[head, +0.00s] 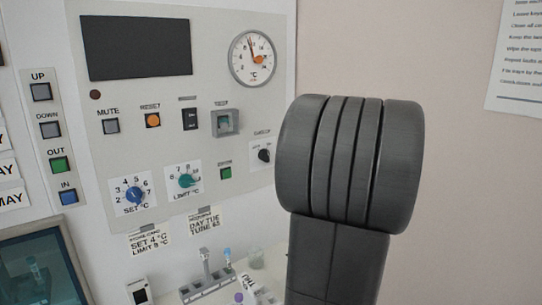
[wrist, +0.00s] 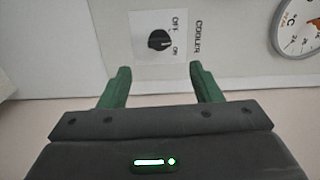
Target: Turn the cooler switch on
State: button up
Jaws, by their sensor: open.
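The cooler switch (head: 264,155) is a small black rotary knob on a white plate at the right edge of the grey panel. In the wrist view the knob (wrist: 159,40) shows beside the words OFF, ON and COOLER, with the lettering turned sideways. Its pointer seems to lean towards OFF, but it is too small to be sure. My gripper (wrist: 160,69) has green fingers spread apart with nothing between them. The knob lies beyond the fingertips, roughly centred between them and not touched. In the head view my gripper is hidden behind my dark arm.
A round °C dial (head: 253,58) is above the switch, and a green button (head: 225,172) is to its left. Set (head: 134,195) and limit (head: 187,180) knobs lie further left. A tube rack (head: 205,285) stands below.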

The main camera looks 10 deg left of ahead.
aim_at(267, 157)
jog(key=p+x, duration=0.3)
jog(key=x, duration=0.8)
jog(key=shift+f, duration=0.1)
jog(key=c, duration=1)
jog(key=shift+f+m, duration=0.1)
jog(key=shift+m, duration=0.3)
jog(key=m+b, duration=0.1)
jog(key=m, duration=0.1)
jog(key=shift+m+b, duration=0.35)
jog(key=shift+m, duration=2.35)
